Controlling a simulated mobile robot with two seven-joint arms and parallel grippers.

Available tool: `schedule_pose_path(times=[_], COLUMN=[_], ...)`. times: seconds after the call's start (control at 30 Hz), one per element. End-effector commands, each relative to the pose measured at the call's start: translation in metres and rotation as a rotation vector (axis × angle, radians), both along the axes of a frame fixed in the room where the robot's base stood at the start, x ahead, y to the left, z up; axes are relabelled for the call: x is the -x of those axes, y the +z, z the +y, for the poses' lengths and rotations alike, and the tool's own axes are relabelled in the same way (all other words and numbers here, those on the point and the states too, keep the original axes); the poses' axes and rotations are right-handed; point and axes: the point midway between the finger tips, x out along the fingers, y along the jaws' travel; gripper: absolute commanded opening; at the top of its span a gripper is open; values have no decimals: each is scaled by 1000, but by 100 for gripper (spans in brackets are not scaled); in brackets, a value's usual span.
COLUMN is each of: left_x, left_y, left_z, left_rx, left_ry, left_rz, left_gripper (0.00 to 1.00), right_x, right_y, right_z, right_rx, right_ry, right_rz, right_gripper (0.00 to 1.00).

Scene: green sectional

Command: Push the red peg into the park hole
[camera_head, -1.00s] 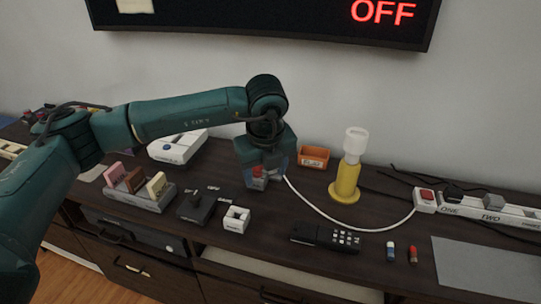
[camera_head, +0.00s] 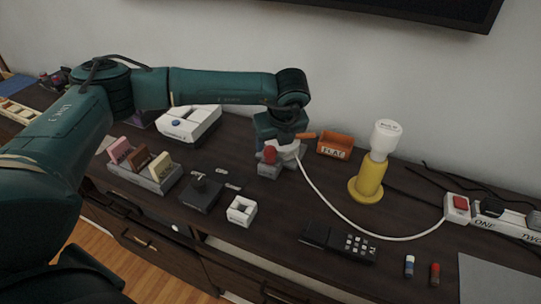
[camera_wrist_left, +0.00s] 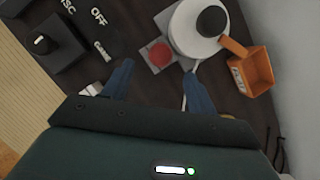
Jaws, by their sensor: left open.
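A red round-topped peg (camera_head: 270,154) stands on a small grey block (camera_head: 268,170) near the middle of the dark cabinet top. In the left wrist view the red peg (camera_wrist_left: 160,54) shows from above on its grey block (camera_wrist_left: 157,66). No hole marked park can be made out. My left gripper (camera_head: 282,138) is just behind and above the peg in the head view. In the left wrist view my left gripper (camera_wrist_left: 158,72) has its two blue fingers apart, with the peg ahead between their lines; nothing is held. My right gripper is not in view.
A white round object with a dark knob (camera_wrist_left: 200,28) is close beside the peg. An orange bin (camera_head: 333,146) and a yellow stand (camera_head: 367,184) are to the right. A black switch box (camera_head: 201,195), white block (camera_head: 241,211) and remote (camera_head: 340,241) are in front.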

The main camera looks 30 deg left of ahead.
Motion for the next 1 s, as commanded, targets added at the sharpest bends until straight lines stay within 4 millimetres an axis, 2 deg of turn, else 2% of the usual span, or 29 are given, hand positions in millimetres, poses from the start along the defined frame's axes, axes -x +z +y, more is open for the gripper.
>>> schedule_pose_path(times=[0.4, 0.67, 1.0], left_x=[-13, -14, -14], left_y=[-46, -49, -49], left_z=[16, 16, 16], left_rx=[-2, 0, 0], left_ry=[1, 0, 0], left_rz=[1, 0, 0], left_gripper=[58, 58, 32], right_x=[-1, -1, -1], right_y=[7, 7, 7], right_z=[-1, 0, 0], right_rx=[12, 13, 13], right_ry=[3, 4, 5], right_rz=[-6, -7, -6], right_gripper=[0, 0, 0])
